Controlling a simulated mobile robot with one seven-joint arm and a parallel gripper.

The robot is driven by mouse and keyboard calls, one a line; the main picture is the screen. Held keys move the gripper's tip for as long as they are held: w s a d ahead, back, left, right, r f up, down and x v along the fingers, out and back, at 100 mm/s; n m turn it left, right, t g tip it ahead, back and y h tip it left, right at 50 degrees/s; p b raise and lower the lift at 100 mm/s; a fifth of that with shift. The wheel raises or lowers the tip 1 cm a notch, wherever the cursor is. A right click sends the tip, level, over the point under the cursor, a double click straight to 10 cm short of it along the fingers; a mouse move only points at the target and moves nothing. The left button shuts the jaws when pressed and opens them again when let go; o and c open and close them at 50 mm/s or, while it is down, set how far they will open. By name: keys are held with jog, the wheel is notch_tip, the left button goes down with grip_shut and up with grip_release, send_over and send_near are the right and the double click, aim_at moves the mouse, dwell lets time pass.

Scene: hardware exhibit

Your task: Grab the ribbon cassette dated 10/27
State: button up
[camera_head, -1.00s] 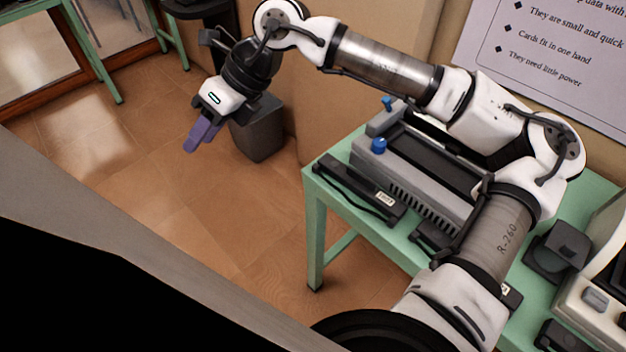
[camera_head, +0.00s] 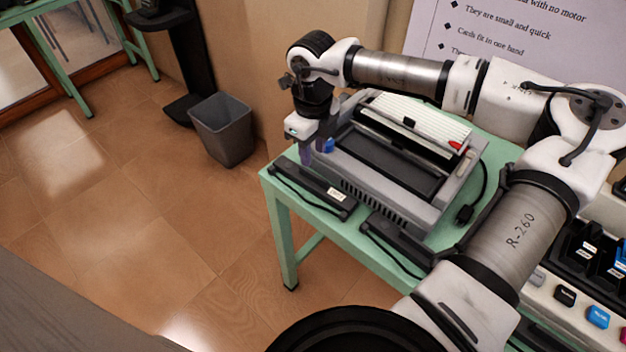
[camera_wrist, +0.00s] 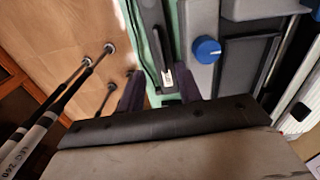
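A long black ribbon cassette (camera_head: 312,190) lies near the front left edge of the green table (camera_head: 281,207). Its small white label is too small to read. A second black cassette (camera_head: 398,240) lies to its right, its label not in view. My gripper (camera_head: 317,152) points down over the table's left end, by the grey machine's blue knob. In the wrist view, my gripper (camera_wrist: 160,88) has its purple fingers apart, with the labelled cassette (camera_wrist: 152,35) in line between them. Nothing is held; I cannot tell the height above it.
A grey printer-like machine (camera_head: 385,165) stands right behind the cassettes, its blue knob (camera_wrist: 207,50) close to my right finger. A black cable lies on the table at right. A grey bin (camera_head: 222,130) stands on the floor at left. The floor in front is clear.

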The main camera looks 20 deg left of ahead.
aim_at(311, 172)
jog(key=f+p, duration=0.1)
jog(key=f, duration=0.3)
jog(key=f+p, duration=0.1)
jog(key=f, duration=0.2)
jog(key=shift+w+a+f+p, duration=0.1)
jog(key=shift+w+a+p, duration=0.1)
jog(key=shift+a+p, duration=0.1)
jog(key=shift+c, duration=0.4)
grip_shut()
